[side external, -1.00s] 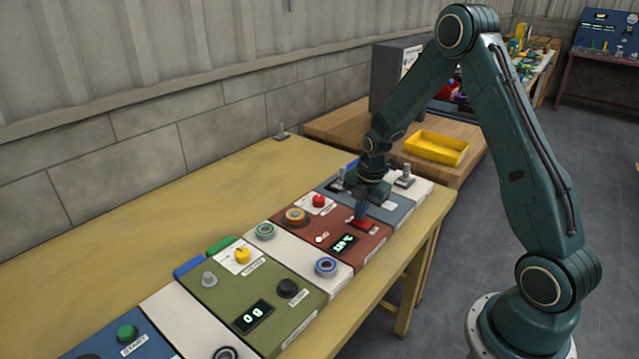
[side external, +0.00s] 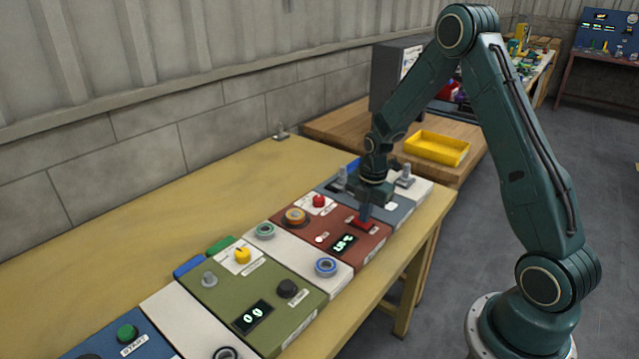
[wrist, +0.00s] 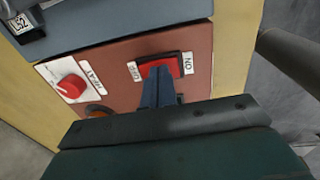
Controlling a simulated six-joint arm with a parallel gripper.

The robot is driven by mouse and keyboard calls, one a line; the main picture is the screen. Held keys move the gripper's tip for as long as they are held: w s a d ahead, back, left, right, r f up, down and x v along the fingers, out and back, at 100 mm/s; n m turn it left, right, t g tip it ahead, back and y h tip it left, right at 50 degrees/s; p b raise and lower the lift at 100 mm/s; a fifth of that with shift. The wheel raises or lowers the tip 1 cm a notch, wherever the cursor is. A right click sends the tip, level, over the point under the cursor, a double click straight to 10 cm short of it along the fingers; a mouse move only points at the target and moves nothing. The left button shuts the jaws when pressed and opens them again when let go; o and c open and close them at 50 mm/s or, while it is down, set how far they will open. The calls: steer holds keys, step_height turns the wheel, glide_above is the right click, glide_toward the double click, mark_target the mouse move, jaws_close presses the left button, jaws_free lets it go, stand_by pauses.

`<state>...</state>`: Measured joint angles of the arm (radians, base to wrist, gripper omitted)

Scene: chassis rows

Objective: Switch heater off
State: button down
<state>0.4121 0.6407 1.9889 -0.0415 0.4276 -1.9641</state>
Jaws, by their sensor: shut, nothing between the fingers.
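The heater is the brick-red panel (side external: 290,229) in the row of chassis. It has a red rocker switch (side external: 362,223), a red knob and a lit display (side external: 344,244), whose reading is too small to be sure of. In the wrist view the rocker (wrist: 182,65) has an ON label at its right end and an OFF label at its left. My gripper (side external: 365,213) is shut and empty, pointing down at the rocker. Its blue fingertips (wrist: 158,72) overlap the OFF half in the wrist view. I cannot tell whether they touch or which way the rocker is tilted.
The red HEAT knob (wrist: 71,87) and an orange ring button (side external: 296,216) share the panel. A blue-grey panel (side external: 396,214) with metal posts adjoins it. A white panel (side external: 291,254) and a green panel (side external: 222,297) lie nearer. The bench's wall side (side external: 130,240) is clear.

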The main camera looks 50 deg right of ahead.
steer(key=shift+s, duration=0.15)
steer(key=shift+r, duration=0.15)
step_height(320, 180, up, 14)
steer(key=s, duration=0.2)
stand_by(0.9)
steer(key=shift+w, duration=0.1)
steer(key=shift+w+a+t, duration=0.15)
steer(key=shift+w+t, duration=0.15)
steer(key=shift+w, duration=0.35)
steer(key=shift+f, duration=0.2)
glide_toward(371, 226)
steer(key=w+f, duration=0.1)
steer(key=f, duration=0.1)
steer(key=w+f, duration=0.3)
steer(key=f, duration=0.1)
steer(key=shift+w+a, duration=0.2)
steer(key=shift+w, duration=0.2)
